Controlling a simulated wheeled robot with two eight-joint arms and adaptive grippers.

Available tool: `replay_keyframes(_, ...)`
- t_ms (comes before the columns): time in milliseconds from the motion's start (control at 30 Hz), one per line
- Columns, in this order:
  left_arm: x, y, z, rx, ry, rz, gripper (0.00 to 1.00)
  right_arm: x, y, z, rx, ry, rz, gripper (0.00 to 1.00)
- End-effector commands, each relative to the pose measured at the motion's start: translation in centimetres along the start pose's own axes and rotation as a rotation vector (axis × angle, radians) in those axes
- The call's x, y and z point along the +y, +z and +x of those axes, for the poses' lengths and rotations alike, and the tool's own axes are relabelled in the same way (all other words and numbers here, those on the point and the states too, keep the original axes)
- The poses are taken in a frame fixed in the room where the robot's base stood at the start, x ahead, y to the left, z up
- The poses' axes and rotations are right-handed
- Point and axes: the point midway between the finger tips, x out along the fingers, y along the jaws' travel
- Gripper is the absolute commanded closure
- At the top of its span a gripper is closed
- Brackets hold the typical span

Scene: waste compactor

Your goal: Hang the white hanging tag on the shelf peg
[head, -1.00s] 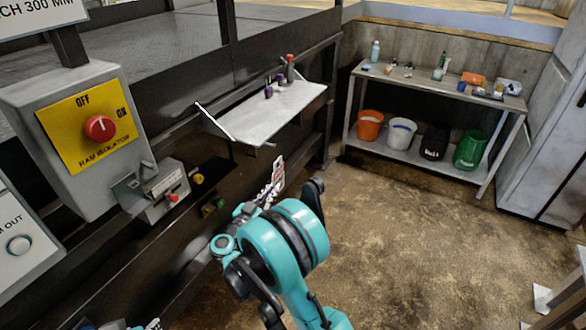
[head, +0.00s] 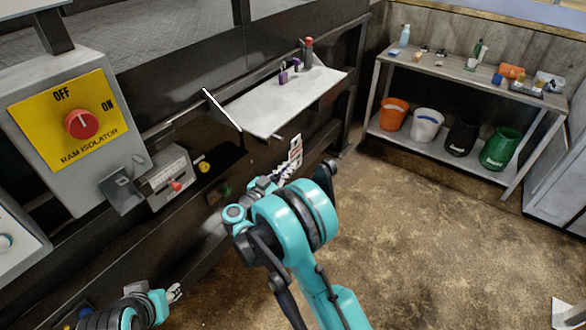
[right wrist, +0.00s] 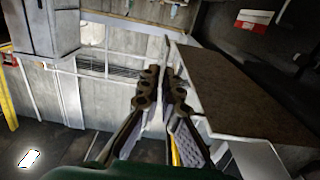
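The white tag (head: 296,150), with red markings, is upright at the tip of my right gripper (head: 288,170) in the head view. That gripper looks shut on it. The shelf peg (head: 278,136) is a small stub at the front edge of the pale shelf (head: 285,98); the tag is just right of it in the picture, apart from it. In the right wrist view the fingers (right wrist: 163,90) are close together with a thin pale edge between them, beside the shelf's brown underside (right wrist: 245,95). My left gripper (head: 175,291) is low at the left, its opening unclear.
Purple padlocks (head: 284,75) and a red-topped bottle (head: 309,52) stand on the shelf. The ram isolator box (head: 75,140) and a grey control box (head: 167,180) are at the left. A workbench (head: 460,75) with buckets below stands at the back right.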

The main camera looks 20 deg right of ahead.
Motion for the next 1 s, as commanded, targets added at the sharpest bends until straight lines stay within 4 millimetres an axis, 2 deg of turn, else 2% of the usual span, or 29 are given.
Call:
replay_keyframes(833, 0.0, -0.7, -1.0, 0.000, 0.000, 0.000, 0.60, -5.4, 0.4, 0.0, 0.000, -0.001, 0.000, 1.00)
replay_keyframes(1000, 0.0, -0.2, -0.3, 0.000, 0.000, 0.000, 0.60, -6.2, 1.1, 0.0, 0.000, 0.000, 0.000, 1.00)
